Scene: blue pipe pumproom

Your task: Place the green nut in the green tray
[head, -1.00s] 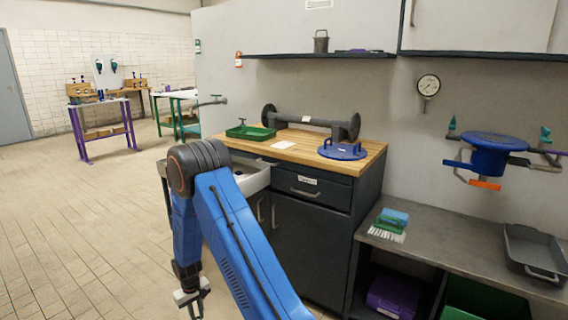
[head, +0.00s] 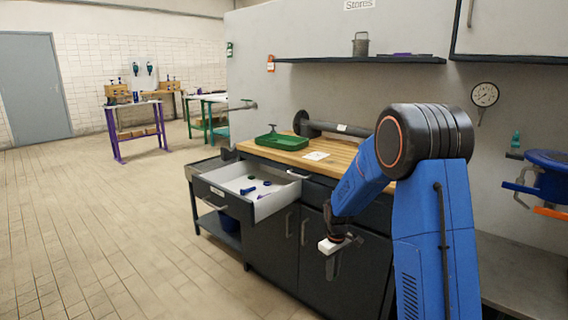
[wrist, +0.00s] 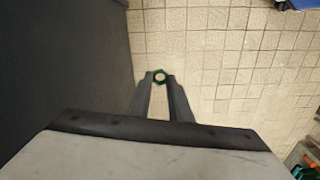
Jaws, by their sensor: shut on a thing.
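A green nut (wrist: 160,76) is held between the fingertips of my gripper (wrist: 160,82) in the wrist view, with tiled floor below it. In the head view my gripper (head: 331,264) hangs low in front of the dark cabinet doors; the nut cannot be made out there. The green tray (head: 290,143) lies on the wooden worktop at the back left, beyond the open drawer and above my gripper's height. A small dark tool or fitting (head: 272,129) shows at the tray. My gripper is well apart from the tray.
An open white-lined drawer (head: 225,180) juts out left of my gripper, holding blue bolts (head: 247,190) and small green and purple pieces. A black flanged pipe (head: 340,129) and white card (head: 316,156) are on the worktop (head: 262,150). Floor at left is clear.

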